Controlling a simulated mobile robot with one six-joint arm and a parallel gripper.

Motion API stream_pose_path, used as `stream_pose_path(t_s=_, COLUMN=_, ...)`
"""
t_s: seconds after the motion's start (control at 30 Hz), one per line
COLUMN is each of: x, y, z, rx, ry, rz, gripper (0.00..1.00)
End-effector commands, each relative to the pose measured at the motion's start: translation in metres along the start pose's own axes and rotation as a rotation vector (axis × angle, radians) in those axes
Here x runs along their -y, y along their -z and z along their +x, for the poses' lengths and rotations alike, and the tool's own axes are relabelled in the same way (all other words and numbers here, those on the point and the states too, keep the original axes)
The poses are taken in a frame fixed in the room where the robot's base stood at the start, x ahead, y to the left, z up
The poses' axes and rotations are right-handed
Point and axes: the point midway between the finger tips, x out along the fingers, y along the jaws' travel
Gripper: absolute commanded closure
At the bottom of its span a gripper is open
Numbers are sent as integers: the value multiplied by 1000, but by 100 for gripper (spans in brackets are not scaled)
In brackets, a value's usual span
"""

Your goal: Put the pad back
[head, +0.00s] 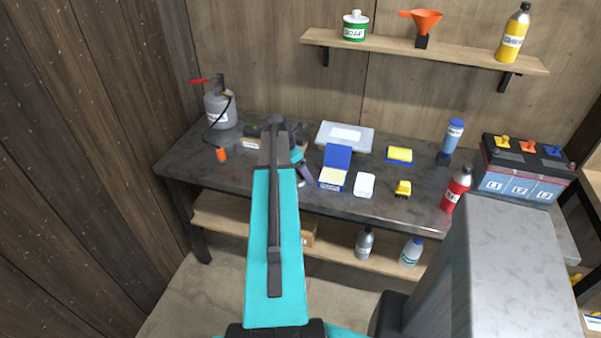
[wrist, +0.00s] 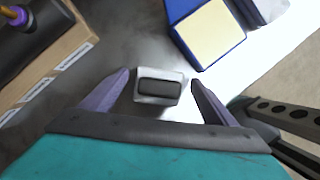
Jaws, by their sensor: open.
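A small pale block with a dark rectangular pad on top (wrist: 159,88) lies on the dark bench in the wrist view. My gripper (wrist: 160,80) is open, with one purple finger on each side of the block. I see space between the fingers and the block; I cannot tell the height gap. In the head view my gripper (head: 306,174) is over the bench, left of an open blue box (head: 337,157) with a cream face. This box also shows at the top of the wrist view (wrist: 208,34). My arm and fingers mostly hide the block in the head view.
Right of the blue box are a white case (head: 364,185), a yellow item (head: 403,188) and a yellow pad on a blue tray (head: 400,155). A clear-lidded case (head: 345,136) stands behind. A labelled wooden rack (wrist: 52,78) is close left. Bottles and a battery (head: 525,170) stand right.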

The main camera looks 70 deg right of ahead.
Motion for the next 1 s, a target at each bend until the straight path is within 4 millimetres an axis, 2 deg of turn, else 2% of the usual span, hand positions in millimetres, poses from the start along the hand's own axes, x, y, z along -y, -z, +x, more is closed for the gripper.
stream_pose_path(t_s=0.27, x=0, y=1, z=-20, rx=1, ry=-2, rz=0, gripper=19)
stream_pose_path(t_s=1.0, x=-1, y=1, z=-105, rx=0, ry=-1, rz=-1, gripper=19)
